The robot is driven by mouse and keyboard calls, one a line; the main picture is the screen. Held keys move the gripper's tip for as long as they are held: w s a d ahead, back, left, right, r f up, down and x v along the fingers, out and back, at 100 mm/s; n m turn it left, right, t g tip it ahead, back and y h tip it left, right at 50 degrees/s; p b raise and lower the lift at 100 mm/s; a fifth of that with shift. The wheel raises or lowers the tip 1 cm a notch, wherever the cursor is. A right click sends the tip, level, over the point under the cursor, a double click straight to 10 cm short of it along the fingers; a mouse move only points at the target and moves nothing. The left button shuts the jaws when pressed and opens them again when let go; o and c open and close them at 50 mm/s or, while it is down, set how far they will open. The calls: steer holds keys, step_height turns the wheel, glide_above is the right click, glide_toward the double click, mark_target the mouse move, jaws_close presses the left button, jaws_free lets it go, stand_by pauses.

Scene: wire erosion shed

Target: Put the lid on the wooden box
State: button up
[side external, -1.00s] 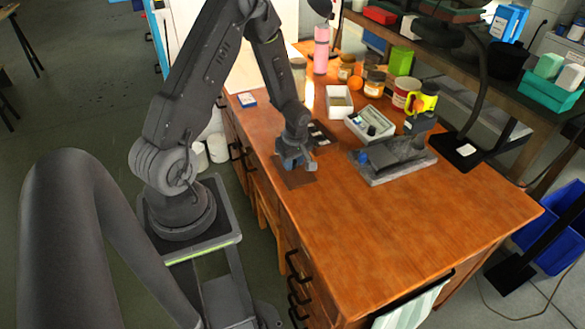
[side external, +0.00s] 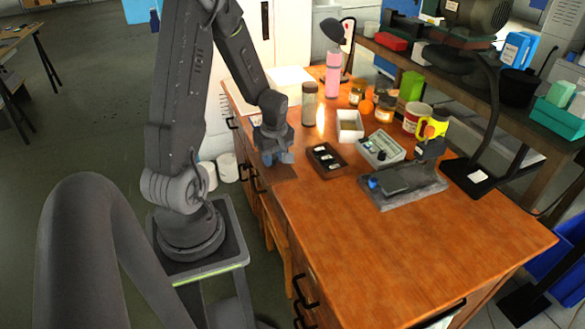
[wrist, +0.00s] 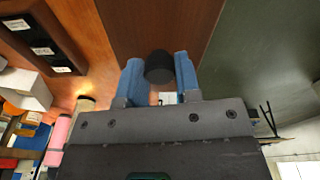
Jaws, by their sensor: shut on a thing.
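The lid (wrist: 165,30) is a flat brown wooden panel with a black knob (wrist: 158,67). My gripper (side external: 277,158) is shut on the knob, with its blue fingers on either side in the wrist view (wrist: 158,80). In the side view the lid (side external: 284,173) shows partly below my gripper, by the table's left edge. Its height above the table is hard to tell. The wooden box (side external: 326,161) stands open to the right of my gripper, dark brown, with several white-labelled items inside. The box also shows at upper left in the wrist view (wrist: 70,52), apart from the lid.
Right of the box are a grey instrument (side external: 381,149), a white tray (side external: 350,127) and a dark fixture on a plate (side external: 405,190). A jar (side external: 309,104) and pink bottle (side external: 332,78) stand behind. The table front (side external: 350,255) is clear.

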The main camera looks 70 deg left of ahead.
steer(key=shift+s+a+r, duration=0.35)
steer(key=shift+s+r, duration=0.05)
steer(key=shift+s, duration=0.1)
steer(key=shift+s+a+r, duration=0.3)
steer(key=shift+s+r, duration=0.05)
steer(key=shift+s, duration=0.15)
steer(key=shift+a+r, duration=0.15)
steer(key=shift+a, duration=0.1)
steer(key=w+a, duration=0.2)
steer(key=w, duration=0.9)
steer(key=w+a, duration=0.2)
steer(key=w, duration=0.9)
steer(key=shift+d+f, duration=0.2)
steer(key=shift+f, duration=3.2)
steer(key=shift+f, duration=0.2)
steer(key=o, duration=1.5)
